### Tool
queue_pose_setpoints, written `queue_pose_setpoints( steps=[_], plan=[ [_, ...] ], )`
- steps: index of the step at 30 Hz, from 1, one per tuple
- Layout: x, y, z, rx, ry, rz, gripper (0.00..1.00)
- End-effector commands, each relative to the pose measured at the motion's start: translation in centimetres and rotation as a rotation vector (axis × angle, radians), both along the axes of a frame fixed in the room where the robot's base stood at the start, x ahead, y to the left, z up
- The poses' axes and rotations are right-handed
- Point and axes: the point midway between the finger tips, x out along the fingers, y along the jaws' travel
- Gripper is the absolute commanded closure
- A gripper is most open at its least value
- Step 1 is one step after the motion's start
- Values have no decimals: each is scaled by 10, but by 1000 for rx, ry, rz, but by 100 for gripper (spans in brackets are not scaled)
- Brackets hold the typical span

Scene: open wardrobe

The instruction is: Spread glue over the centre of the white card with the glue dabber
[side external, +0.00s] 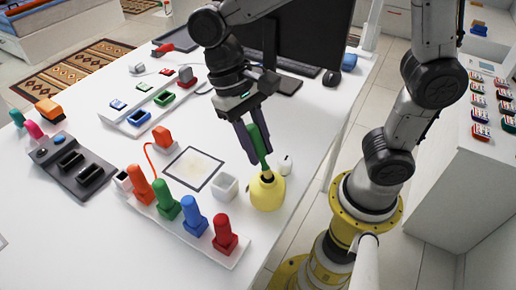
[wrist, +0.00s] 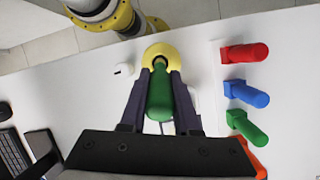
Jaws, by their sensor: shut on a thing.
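My gripper (side external: 254,150) points down above the pot and is shut on the green handle, which shows between the fingers in the wrist view (wrist: 160,95).
A small white cup (side external: 224,186) stands between card and pot. A white rack (side external: 185,232) with orange, green, blue and red handled tools lies in front. A white round-topped object (side external: 286,163) is right of the pot. A grey tray (side external: 72,166) and shape tray (side external: 153,105) lie further left and back.

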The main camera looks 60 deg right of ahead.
Motion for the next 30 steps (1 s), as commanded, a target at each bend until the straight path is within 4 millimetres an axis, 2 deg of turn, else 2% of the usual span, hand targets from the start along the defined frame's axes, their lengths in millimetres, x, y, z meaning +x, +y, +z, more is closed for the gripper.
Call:
queue_pose_setpoints(
  steps=[21,30],
  plan=[
    [0,0,51,1,-3,0,100],
    [0,0,55,0,-1,0,100]
  ],
)
